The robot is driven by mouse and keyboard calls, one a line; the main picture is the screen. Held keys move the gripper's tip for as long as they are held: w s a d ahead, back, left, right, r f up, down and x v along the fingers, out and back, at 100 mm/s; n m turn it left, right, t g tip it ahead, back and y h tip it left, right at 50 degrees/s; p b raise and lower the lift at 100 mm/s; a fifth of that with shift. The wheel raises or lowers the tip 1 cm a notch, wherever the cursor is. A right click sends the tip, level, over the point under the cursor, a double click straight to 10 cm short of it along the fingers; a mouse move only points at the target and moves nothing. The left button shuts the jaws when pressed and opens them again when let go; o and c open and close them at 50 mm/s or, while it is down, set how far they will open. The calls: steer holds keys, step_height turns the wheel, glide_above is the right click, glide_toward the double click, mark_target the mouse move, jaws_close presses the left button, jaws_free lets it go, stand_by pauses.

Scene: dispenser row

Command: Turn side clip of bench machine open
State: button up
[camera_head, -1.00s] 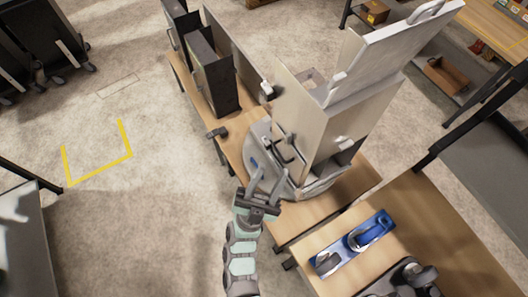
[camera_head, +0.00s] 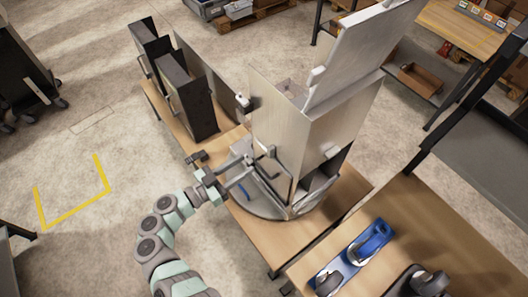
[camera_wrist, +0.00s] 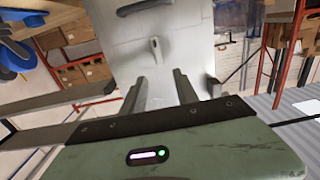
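The bench machine (camera_head: 285,130) is a tall pale metal box on a round grey base, with its top lid raised. A small light clip (camera_wrist: 155,47) stands upright on the pale face in the wrist view, below a dark curved handle (camera_wrist: 150,6). Dark handle-like fittings (camera_head: 275,160) show low on the machine in the head view; I cannot tell which is the clip there. My gripper (camera_head: 248,167) is left of the machine's lower part, its fingers pointing at it. In the wrist view, my gripper (camera_wrist: 158,85) is open and empty, with the clip beyond the gap between its fingertips.
Dark upright units (camera_head: 187,95) stand on the wooden bench (camera_head: 230,140) behind. A blue device (camera_head: 352,257) lies on the bench at front right. Open floor with yellow marking (camera_head: 75,208) is at left.

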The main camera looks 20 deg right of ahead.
mark_target(268, 150)
steer(key=p+x, duration=0.1)
steer(key=x, duration=0.7)
steer(key=shift+d, duration=0.4)
steer(key=shift+c, duration=0.5)
jaws_close()
